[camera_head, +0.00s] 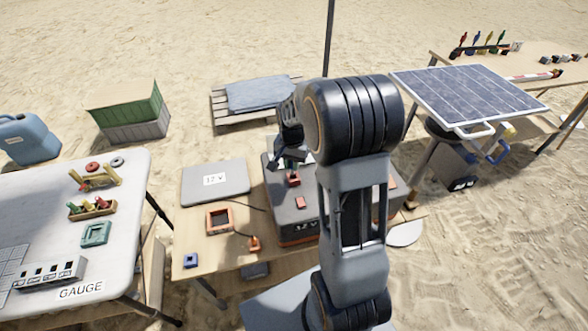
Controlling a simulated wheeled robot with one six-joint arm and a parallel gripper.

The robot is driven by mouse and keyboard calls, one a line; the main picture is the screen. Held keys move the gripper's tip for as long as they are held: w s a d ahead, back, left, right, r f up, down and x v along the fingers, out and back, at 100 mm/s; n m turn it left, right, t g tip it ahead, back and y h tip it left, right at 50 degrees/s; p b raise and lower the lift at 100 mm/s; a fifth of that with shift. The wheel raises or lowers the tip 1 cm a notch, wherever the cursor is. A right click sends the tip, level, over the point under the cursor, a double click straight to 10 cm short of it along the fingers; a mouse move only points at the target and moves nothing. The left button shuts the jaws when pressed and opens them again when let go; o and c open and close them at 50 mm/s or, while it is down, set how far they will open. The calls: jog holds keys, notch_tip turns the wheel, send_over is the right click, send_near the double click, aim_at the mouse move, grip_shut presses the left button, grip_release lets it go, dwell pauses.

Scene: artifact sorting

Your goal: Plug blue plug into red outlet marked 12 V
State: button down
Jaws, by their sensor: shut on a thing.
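My gripper (284,161) is shut, low over the far left part of a dark grey box (276,209) marked 12 V. It holds a small thing that is mostly hidden by the fingers. I cannot make out its colour or whether it is the blue plug. A red outlet block (294,179) stands on the box just below and right of the fingertips; I cannot tell whether anything touches it. A second small red block (300,202) sits nearer on the box top. A small blue square piece (190,260) lies at the wooden table's front left.
A white GAUGE table (122,238) is at left, a solar panel (468,95) at right. My arm hides the box's right part.

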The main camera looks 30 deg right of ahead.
jog(key=shift+w+d+f, duration=0.2)
jog(key=shift+d+f, duration=0.1)
jog(key=shift+f, duration=0.2)
notch_tip(320, 180, down, 3)
jog(key=shift+w+f, duration=0.1)
jog(key=shift+f, duration=0.05)
jog(key=c, duration=1.1)
grip_release()
